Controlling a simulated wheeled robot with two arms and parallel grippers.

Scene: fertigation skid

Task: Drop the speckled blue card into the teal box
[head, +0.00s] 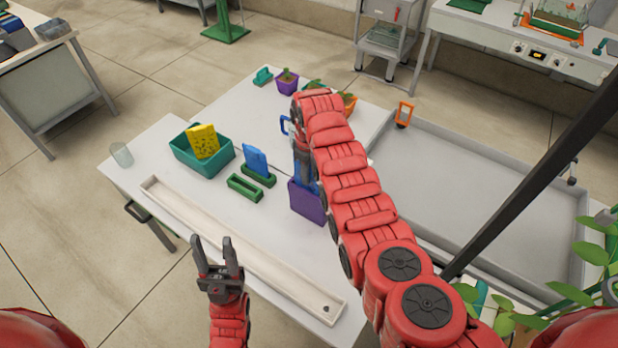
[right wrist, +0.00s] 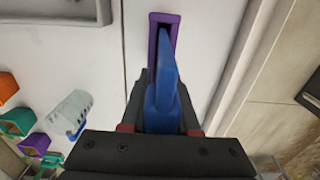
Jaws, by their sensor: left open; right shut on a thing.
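My right gripper (head: 303,162) is shut on a blue card (right wrist: 162,95), held upright over a narrow purple holder (head: 307,204). The card's far end lines up with the holder's slot (right wrist: 153,45); I cannot tell how deep it sits. My arm partly hides it in the head view. A second blue card (head: 256,159) stands in a green slotted holder (head: 262,180). I cannot make out speckles on either blue card. The teal box (head: 203,169) is to the left, with a yellow speckled card (head: 203,141) in it. My left gripper (head: 214,252) is open and empty near the table's front edge.
An empty green holder (head: 244,188) is between the teal box and purple holder. A long white tray (head: 232,245) runs along the front. A clear glass (head: 121,155) stands at the left edge. Small pots, including a purple one (head: 287,85), stand at the back.

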